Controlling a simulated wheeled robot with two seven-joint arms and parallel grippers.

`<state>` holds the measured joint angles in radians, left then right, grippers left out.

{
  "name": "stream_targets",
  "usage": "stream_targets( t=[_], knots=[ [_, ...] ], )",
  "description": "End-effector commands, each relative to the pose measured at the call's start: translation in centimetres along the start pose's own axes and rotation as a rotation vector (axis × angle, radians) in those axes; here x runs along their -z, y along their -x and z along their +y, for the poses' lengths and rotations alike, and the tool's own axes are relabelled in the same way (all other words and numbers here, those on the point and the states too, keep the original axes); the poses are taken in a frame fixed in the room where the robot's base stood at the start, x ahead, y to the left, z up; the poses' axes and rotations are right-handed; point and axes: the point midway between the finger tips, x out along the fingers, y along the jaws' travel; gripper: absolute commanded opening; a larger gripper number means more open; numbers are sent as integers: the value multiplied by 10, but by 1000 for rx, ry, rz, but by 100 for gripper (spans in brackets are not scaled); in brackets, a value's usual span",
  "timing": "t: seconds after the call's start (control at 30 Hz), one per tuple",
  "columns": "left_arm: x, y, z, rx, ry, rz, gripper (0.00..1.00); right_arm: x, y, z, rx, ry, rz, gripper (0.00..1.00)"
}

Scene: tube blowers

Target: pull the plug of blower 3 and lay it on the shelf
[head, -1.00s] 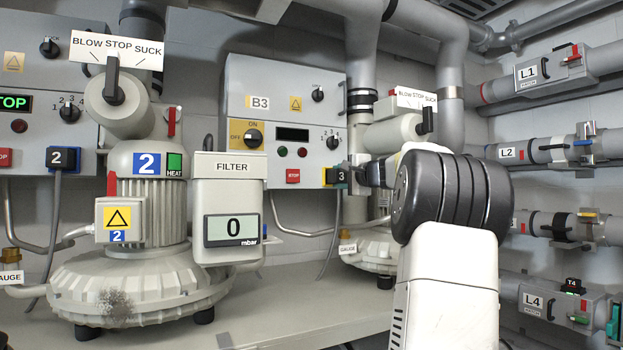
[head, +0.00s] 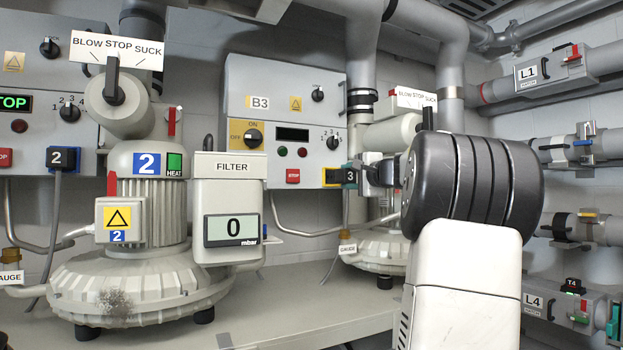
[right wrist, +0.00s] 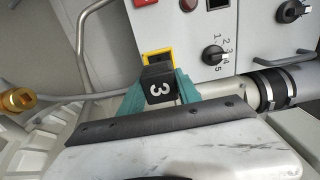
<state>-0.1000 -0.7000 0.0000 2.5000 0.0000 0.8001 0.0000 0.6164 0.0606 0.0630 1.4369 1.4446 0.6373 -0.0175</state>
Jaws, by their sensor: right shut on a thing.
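The black plug of blower 3 (head: 350,177), marked with a white 3, is by the yellow-framed socket (head: 331,177) on the B3 control box. My right gripper (head: 363,175) is shut on it; in the right wrist view teal fingers hold both sides of the plug (right wrist: 159,88). The yellow-framed socket (right wrist: 157,57) shows partly behind the plug, which seems to stand off it. Blower 3 (head: 375,247) is partly hidden behind my right arm. The pale shelf (head: 285,315) runs below the blowers. My left gripper is not in view.
Blower 2 (head: 145,262) and the filter box (head: 228,190) stand at the left. A grey pipe rises just right of the B3 box (head: 280,80). Labelled pipes line the right wall. The shelf between blowers 2 and 3 is largely bare.

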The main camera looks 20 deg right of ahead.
Motion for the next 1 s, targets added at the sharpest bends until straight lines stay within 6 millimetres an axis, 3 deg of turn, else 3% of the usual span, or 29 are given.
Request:
stream_targets(
  t=[0.47, 1.0],
  knots=[
    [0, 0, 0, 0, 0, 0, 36, 0, 6, -1, 2, 1, 1, 0],
    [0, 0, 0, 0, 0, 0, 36, 0, 44, -1, 1, 1, 2, 0]
  ],
)
